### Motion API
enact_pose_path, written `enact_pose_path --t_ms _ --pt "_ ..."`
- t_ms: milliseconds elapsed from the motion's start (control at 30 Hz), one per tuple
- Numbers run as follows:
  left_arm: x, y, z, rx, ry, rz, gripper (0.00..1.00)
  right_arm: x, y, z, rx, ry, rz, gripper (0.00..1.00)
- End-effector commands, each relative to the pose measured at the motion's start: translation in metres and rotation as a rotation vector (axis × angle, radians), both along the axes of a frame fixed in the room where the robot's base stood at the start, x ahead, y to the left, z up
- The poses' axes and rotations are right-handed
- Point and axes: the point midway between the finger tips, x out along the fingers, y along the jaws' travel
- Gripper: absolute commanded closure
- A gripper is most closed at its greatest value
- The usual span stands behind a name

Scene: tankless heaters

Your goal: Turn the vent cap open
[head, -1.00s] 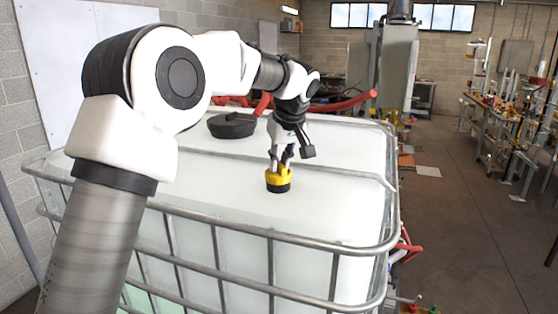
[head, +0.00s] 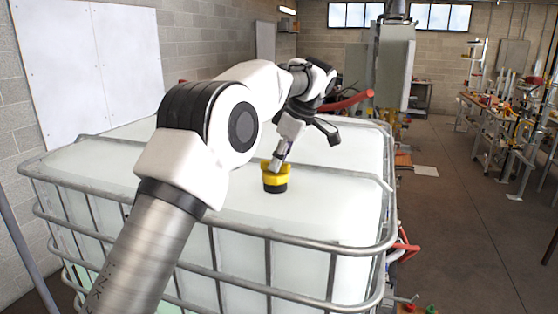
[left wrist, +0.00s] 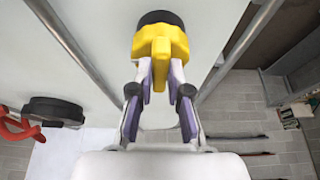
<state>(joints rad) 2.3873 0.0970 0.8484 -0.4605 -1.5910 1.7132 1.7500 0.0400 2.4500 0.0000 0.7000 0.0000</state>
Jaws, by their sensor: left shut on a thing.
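The vent cap (head: 275,179) is yellow with a black base and sits on top of the white caged tank (head: 330,215). In the left wrist view the cap (left wrist: 160,40) has a raised yellow grip bar that points toward my fingers. My left gripper (head: 277,164) reaches the cap from above at a tilt. In the left wrist view its fingers (left wrist: 160,78) are closed on both sides of the grip bar. My left arm hides part of the tank top. My right gripper is in neither view.
Metal cage rails (head: 290,243) run around the tank top. A black round lid (left wrist: 55,110) and a red pipe (left wrist: 18,130) lie beside the gripper in the left wrist view. The floor (head: 460,230) at the right is open, with workbenches beyond.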

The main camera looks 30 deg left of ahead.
Motion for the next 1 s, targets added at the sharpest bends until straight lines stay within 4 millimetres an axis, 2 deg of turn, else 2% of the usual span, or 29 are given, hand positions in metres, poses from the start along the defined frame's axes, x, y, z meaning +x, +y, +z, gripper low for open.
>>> enact_pose_path --t_ms 600,633,700,1000 --pt "-0.0002 0.0002 -0.0034 -0.004 0.007 0.05 1.0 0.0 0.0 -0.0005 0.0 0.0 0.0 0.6" --pt "-0.0002 0.0002 -0.0034 -0.004 0.007 0.05 0.76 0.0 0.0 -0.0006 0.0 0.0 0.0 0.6" --pt "-0.0002 0.0002 -0.0032 -0.003 0.006 0.049 0.58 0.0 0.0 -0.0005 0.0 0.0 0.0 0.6" --pt "0.0002 -0.0001 -0.0008 -0.002 0.003 0.048 0.58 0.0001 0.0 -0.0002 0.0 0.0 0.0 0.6"
